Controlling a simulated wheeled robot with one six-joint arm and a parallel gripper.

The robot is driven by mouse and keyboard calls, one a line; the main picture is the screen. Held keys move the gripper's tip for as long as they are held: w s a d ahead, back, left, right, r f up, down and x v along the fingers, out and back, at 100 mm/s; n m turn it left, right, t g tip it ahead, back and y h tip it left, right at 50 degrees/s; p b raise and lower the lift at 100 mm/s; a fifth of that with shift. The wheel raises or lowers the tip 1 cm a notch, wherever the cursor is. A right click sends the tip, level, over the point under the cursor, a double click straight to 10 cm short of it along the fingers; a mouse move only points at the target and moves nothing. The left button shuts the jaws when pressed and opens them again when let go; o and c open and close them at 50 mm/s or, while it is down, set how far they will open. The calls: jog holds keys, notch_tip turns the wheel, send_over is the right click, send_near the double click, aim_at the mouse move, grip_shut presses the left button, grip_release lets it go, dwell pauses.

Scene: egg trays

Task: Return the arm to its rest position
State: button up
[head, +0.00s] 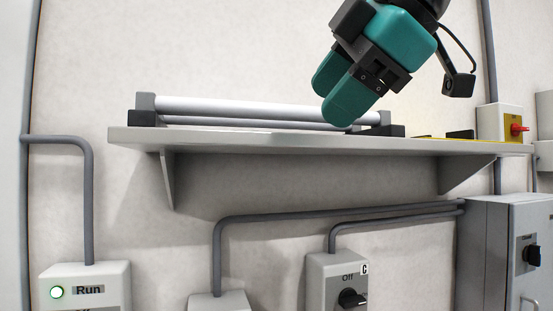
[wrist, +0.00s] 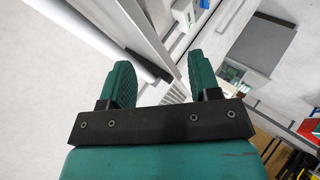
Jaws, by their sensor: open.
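My gripper (head: 334,97) is green and black and hangs in the upper right of the head view, in front of the wall and the shelf. Its fingers point down and to the left. In the wrist view its two green fingers (wrist: 158,84) stand apart with nothing between them. The head view shows one finger partly covering the other. No egg or egg tray shows in either view.
A grey wall shelf (head: 300,141) holds silver rods (head: 240,108) on dark end blocks, close behind my gripper. A red switch (head: 518,129) sits at right. Below are a Run box (head: 88,272), an Off switch box (head: 318,283), a grey cabinet (head: 485,225) and conduits.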

jog(key=s+d+f+m+g+b, duration=0.1)
jog(key=f+m, duration=0.2)
jog(key=f, duration=0.8)
jog(key=s+d+f+m+g+h+b, duration=0.1)
jog(key=s+d+f+m+g+b, duration=0.1)
jog(key=f, duration=0.9)
jog(key=s+d+f+m+g+h+b, duration=0.1)
jog(key=f+m, duration=0.3)
jog(key=f, duration=0.8)
jog(key=shift+s+d+m+g+b, duration=0.2)
jog(key=shift+d+m+g+b, duration=0.25)
jog(key=shift+g+b, duration=0.2)
jog(key=s+d+f+m, duration=0.1)
jog(key=s+f, duration=0.1)
jog(key=f, duration=0.1)
jog(key=s+f+m+g+b, duration=0.1)
jog(key=s+f, duration=0.1)
jog(key=f, duration=0.1)
jog(key=s+d+f+m+g, duration=0.1)
jog(key=s+f, duration=0.1)
jog(key=f, duration=0.2)
jog(key=shift+s+d+m+h+b, duration=0.2)
jog(key=shift+d+m+h+b, duration=0.1)
jog(key=shift+d+m+h, duration=0.1)
jog(key=c, duration=0.3)
